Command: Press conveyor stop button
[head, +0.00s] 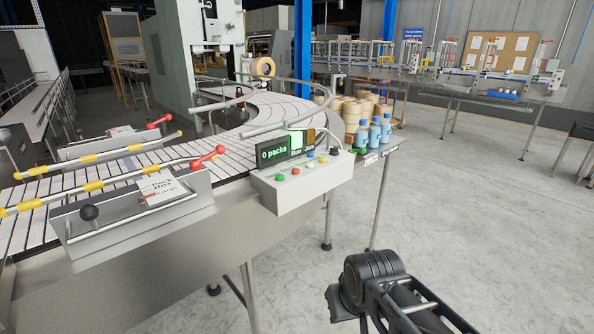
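A grey control box (302,188) stands at the near edge of the conveyor (262,112), a little right of centre. Its sloped top carries a green button (279,177), a red button (295,171) and several others in yellow, blue, white and black. Their labels are too small to read, so the stop button is not named; a red one is visible. A display (273,152) on the box reads "0 packs", with a lit green screen reading "Run" beside it. My dark arm is at the lower right, well apart from the box. I cannot make out its gripper fingers.
Blue-capped bottles (374,133) stand on a small shelf just right of the box. Legs support the conveyor below. The concrete floor (470,210) to the right is clear.

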